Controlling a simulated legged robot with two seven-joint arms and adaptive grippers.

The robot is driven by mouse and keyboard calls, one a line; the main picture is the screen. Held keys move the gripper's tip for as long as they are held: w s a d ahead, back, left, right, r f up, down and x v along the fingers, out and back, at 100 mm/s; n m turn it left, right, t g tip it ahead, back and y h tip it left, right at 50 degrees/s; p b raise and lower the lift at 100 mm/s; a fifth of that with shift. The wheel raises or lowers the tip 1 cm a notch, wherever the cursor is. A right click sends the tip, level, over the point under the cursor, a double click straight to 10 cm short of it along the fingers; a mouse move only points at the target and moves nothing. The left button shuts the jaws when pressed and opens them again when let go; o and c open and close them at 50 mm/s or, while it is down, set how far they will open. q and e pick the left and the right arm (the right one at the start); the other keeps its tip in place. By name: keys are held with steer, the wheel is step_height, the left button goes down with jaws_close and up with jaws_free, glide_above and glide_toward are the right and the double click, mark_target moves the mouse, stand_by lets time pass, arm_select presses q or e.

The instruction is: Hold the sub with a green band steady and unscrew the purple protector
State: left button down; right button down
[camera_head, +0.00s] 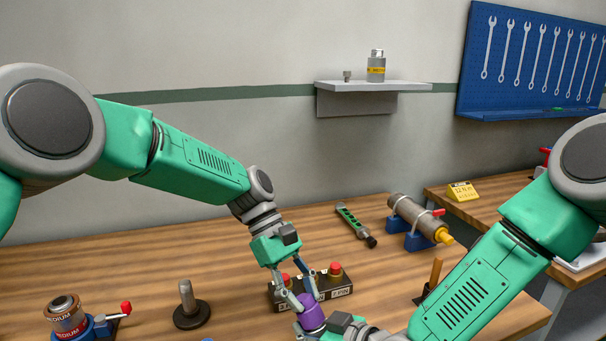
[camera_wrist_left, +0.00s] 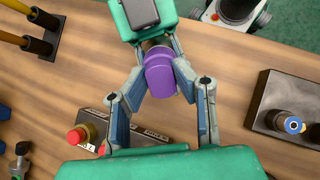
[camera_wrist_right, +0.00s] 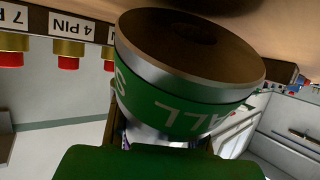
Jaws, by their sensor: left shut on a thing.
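The purple protector (camera_head: 312,318) is low in the middle of the head view, between the fingers of my left gripper (camera_head: 310,301). The left wrist view shows the fingers on both sides of the purple protector (camera_wrist_left: 160,76). The sub with a green band (camera_wrist_right: 190,85) fills the middle of the right wrist view, in front of my right gripper, with its dark bore toward the top. A brown part of the sub (camera_wrist_left: 153,46) shows between the protector and my right gripper. My right gripper is shut on the sub; its fingers are mostly hidden behind it.
A black block with red-capped plugs (camera_head: 338,282) stands just behind the grippers. A vise with a red-labelled sub (camera_head: 66,318) and a post on a round base (camera_head: 190,305) stand at the left. A grey pipe in blue holders (camera_head: 412,216) lies at the back right.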

arm_select(q)
steer(key=n+t, duration=0.1)
steer(key=n, duration=0.5)
steer(key=shift+a+f+n+h, duration=0.1)
steer(key=shift+f+n+h, duration=0.05)
steer(key=shift+n+h, duration=0.25)
steer(key=n+t, duration=0.1)
steer(key=n, duration=0.2)
steer(key=shift+n, duration=0.3)
steer(key=shift+w+n, duration=0.15)
steer(key=shift+n, duration=0.75)
steer(key=n+t, duration=0.1)
steer(key=n, duration=0.6)
steer(key=shift+t, duration=0.4)
arm_select(e)
steer(key=shift+a, duration=0.1)
arm_select(q)
steer(key=n+y, duration=0.1)
steer(key=n, duration=0.4)
steer(key=shift+w+t, duration=0.15)
steer(key=shift+t, duration=0.15)
arm_select(e)
steer(key=shift+s, duration=0.1)
arm_select(q)
steer(key=c, duration=2.2)
jaws_free()
jaws_close()
